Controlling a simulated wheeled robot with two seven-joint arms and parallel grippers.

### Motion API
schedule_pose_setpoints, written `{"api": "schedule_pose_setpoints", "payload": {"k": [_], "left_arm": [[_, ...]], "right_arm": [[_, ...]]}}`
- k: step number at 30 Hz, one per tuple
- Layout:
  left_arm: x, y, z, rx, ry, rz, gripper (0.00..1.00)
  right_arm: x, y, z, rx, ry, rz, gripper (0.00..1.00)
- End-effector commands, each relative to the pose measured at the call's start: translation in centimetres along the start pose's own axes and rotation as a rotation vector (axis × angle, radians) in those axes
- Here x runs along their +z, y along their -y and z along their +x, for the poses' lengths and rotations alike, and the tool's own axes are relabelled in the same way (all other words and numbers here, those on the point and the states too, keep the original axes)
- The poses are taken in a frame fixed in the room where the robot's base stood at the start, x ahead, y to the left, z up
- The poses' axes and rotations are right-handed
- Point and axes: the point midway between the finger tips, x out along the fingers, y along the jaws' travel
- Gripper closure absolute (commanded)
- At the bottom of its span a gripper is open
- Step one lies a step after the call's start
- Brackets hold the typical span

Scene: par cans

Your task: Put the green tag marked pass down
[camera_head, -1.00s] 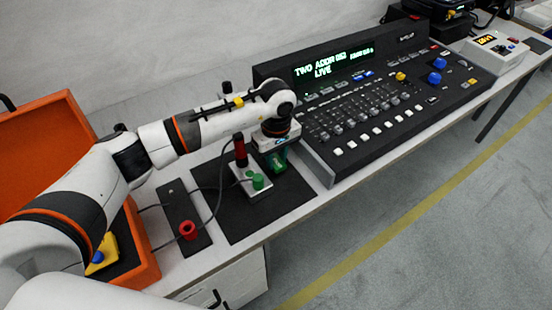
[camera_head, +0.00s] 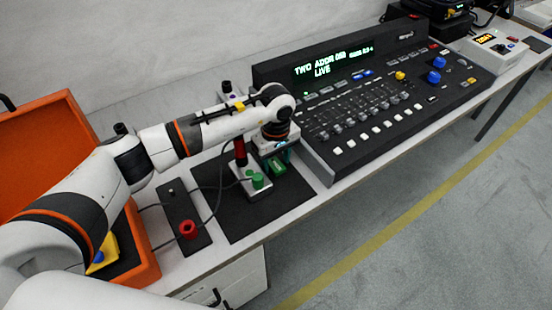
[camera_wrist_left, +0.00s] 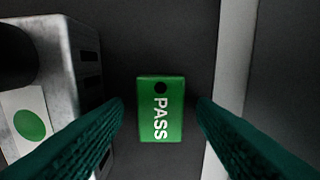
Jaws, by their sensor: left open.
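The green tag marked PASS (camera_wrist_left: 160,108) lies flat on the black mat (camera_head: 240,222), beside the metal box with the green button. In the wrist view it is centred between the two fingers of my left gripper (camera_wrist_left: 160,118), which are apart and not touching it. In the head view the tag (camera_head: 276,166) shows just below my left gripper (camera_head: 279,156), which is open and empty over it. My right gripper is not in view.
The metal box (camera_head: 256,190) with a green button and a red-handled lead stands close left of the tag. A large lighting console (camera_head: 345,120) stands to the right. An orange case (camera_head: 60,140) is at the left. The mat's front is clear.

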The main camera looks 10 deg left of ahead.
Motion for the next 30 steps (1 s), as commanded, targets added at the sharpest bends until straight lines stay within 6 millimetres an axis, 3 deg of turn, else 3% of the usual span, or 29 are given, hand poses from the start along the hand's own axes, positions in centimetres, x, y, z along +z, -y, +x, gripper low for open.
{"api": "schedule_pose_setpoints", "payload": {"k": [15,21,30], "left_arm": [[0.1,0.1,-10.0,-0.004,0.003,0.001,0.48],[0.0,0.0,-11.8,-0.001,0.001,0.000,0.48],[0.0,0.0,-12.0,-0.001,0.001,0.000,0.48]], "right_arm": [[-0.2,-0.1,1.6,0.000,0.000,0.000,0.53],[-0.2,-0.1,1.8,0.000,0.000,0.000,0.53],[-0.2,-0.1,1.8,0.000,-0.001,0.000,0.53]]}}
